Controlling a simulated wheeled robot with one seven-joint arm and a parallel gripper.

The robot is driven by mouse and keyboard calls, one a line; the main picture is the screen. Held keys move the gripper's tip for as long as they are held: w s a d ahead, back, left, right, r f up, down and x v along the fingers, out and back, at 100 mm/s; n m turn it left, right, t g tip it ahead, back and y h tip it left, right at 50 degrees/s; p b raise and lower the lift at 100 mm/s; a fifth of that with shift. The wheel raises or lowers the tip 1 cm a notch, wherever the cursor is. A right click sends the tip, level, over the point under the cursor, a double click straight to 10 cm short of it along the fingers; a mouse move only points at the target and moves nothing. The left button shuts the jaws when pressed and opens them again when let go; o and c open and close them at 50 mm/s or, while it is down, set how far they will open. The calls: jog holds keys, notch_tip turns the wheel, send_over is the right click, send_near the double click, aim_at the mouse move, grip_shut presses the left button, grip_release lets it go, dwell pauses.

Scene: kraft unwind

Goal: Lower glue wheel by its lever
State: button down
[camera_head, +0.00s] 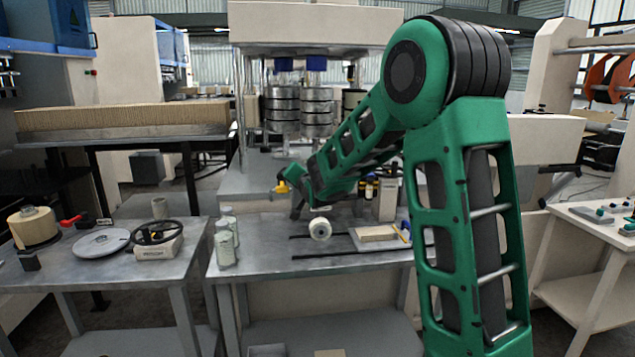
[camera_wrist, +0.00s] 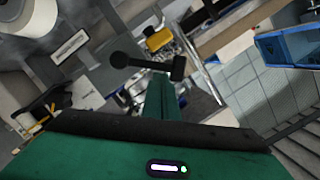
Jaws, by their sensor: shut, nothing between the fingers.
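A small white wheel (camera_head: 320,228) with a dark hub stands on the middle bench; it may be the glue wheel. My gripper (camera_head: 297,210) is shut and empty, low over that bench, just left of and above the wheel. A small yellow part (camera_head: 282,188) shows beside my gripper on its left. In the wrist view, a black bar with a round end (camera_wrist: 118,60) and a blocky end lies across the tip of my green gripper part. I cannot tell whether this bar is the lever or whether my gripper touches it.
The middle bench (camera_head: 250,262) carries grey-green bottles (camera_head: 225,245) at left and a tan block on a plate (camera_head: 377,234) at right. The left bench holds a black handwheel (camera_head: 157,232) and a grey disc (camera_head: 103,243). Machine rollers (camera_head: 317,108) stand behind.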

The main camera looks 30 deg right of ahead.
jog(key=shift+w+a+f+n+g+h, duration=0.2)
jog(key=shift+a+f+n, duration=0.15)
jog(key=shift+n, duration=0.25)
jog(key=shift+w+a+f+n+g+h, duration=0.1)
jog(key=shift+a+f+n+g, duration=0.1)
jog(key=shift+a+n, duration=0.35)
jog(key=shift+f, duration=0.1)
jog(key=s+r, duration=0.6)
jog(key=s, duration=0.4)
jog(key=shift+s+d, duration=0.1)
jog(key=shift+d, duration=0.05)
